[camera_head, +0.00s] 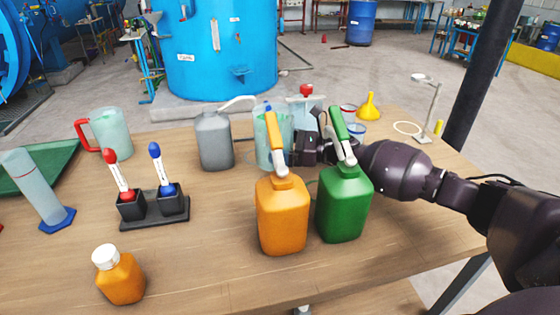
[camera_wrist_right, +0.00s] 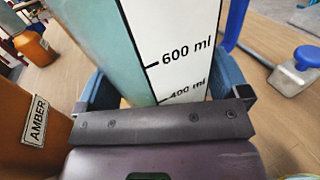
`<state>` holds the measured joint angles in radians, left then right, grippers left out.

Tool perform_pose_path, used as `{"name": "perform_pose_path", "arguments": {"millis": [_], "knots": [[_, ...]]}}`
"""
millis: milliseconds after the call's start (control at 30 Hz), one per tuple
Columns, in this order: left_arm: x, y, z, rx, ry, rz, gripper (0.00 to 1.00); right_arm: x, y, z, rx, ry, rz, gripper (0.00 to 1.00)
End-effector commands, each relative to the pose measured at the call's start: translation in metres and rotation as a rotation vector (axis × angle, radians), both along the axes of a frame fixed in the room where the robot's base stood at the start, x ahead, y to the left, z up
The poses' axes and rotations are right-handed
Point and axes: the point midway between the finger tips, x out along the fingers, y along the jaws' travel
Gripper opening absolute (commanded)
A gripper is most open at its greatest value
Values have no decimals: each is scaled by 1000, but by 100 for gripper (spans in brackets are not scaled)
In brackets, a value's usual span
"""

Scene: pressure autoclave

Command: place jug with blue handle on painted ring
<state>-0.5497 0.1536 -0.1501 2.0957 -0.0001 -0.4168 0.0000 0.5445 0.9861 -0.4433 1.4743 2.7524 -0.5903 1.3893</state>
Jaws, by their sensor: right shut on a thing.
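The translucent teal jug (camera_head: 261,142) stands behind the orange canister in the head view, partly hidden by its handle and spout. A bit of blue shows at its top. My right gripper (camera_head: 303,148) reaches in from the right, behind the green canister, and is shut on the jug. In the right wrist view the jug (camera_wrist_right: 110,45), with a white scale reading 600 ml and 400 ml, sits between the blue fingers of the gripper (camera_wrist_right: 160,88). Whether its base touches the table is hidden. The painted ring (camera_head: 394,127) is a pale outline on the bare table at the right. My left gripper is out of view.
The orange canister (camera_head: 282,215) and green canister (camera_head: 343,205) stand in front of the jug. A grey canister (camera_head: 215,140) is to its left, and a clear bottle with a red top (camera_head: 306,91) is behind. A metal stand (camera_head: 430,115) and yellow funnel (camera_head: 368,107) are near the ring.

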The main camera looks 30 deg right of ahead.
Motion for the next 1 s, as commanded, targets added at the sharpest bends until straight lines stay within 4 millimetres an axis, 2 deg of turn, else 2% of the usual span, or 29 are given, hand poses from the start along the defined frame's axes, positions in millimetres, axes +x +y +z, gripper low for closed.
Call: {"name": "perform_pose_path", "arguments": {"millis": [33,100,233,767,800,1000], "knots": [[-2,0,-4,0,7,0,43,0,0,-14,1,8,0,68],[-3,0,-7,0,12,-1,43,0,0,-26,0,9,1,68],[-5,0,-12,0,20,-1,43,0,0,-42,0,6,1,68],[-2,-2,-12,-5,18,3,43,0,0,-50,0,3,1,68],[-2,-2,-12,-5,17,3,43,0,0,-49,0,3,1,100],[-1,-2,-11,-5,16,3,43,0,0,-48,-1,2,1,100]]}}
